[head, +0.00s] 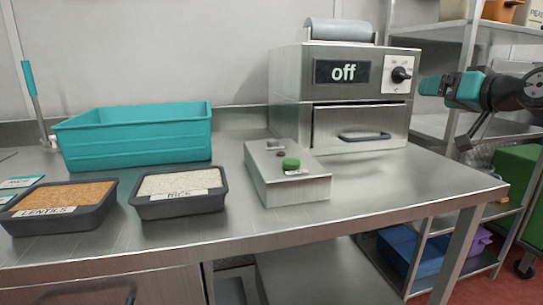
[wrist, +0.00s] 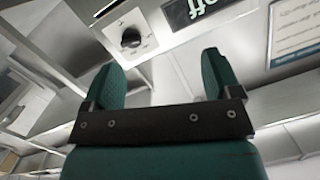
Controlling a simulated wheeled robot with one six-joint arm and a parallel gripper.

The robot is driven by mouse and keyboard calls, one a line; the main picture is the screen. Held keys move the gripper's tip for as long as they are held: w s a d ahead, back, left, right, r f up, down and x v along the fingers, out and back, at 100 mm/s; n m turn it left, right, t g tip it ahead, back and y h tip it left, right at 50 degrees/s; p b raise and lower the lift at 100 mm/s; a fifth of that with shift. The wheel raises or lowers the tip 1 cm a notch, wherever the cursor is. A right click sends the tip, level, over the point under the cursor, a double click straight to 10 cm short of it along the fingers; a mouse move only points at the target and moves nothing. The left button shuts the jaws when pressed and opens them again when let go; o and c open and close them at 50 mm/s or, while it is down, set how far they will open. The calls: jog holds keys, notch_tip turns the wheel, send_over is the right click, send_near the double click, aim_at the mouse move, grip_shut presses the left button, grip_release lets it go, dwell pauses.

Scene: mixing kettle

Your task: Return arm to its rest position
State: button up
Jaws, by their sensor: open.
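My gripper (head: 432,86) is at the upper right of the head view, beside the right side of the steel machine and level with its dial. In the wrist view my gripper (wrist: 163,80) shows two teal fingers spread wide with nothing between them. The steel machine (head: 308,89) has a display (head: 342,72) reading "off" and a black dial (head: 400,75). The dial also shows in the wrist view (wrist: 131,37), apart from the fingers. My arm reaches in from the right edge of the head view.
The steel counter (head: 390,180) holds a control box with a green button (head: 291,164), a teal bin (head: 135,140), a lentils tray (head: 108,201) and a rice tray (head: 180,207). Shelves (head: 440,30) stand behind my arm at right. The counter's right part is clear.

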jog(key=s+a+f+n+g+y, duration=0.1)
jog(key=s+a+f+n+g, duration=0.1)
jog(key=s+a+f+g, duration=0.45)
jog(key=s+a+f+n+g, duration=0.1)
jog(key=s+a+f, duration=0.2)
jog(key=s+a, duration=0.5)
jog(key=s+a+f+n+g+h, duration=0.1)
jog(key=s+a+f+n+g, duration=0.25)
jog(key=s, duration=0.55)
jog(key=s+a+f+g+h, duration=0.1)
jog(key=s+a+f+g, duration=0.25)
jog(key=s+f, duration=0.4)
jog(key=s+r+p, duration=0.1)
jog(key=r+p, duration=0.8)
jog(key=r, duration=0.1)
jog(key=s+d+r+g+p, duration=0.1)
jog(key=s+r+p, duration=0.1)
jog(key=r+p, duration=0.8)
jog(key=shift+s+r+p, duration=0.25)
jog(key=shift+r+p, duration=0.05)
jog(key=shift+r, duration=0.05)
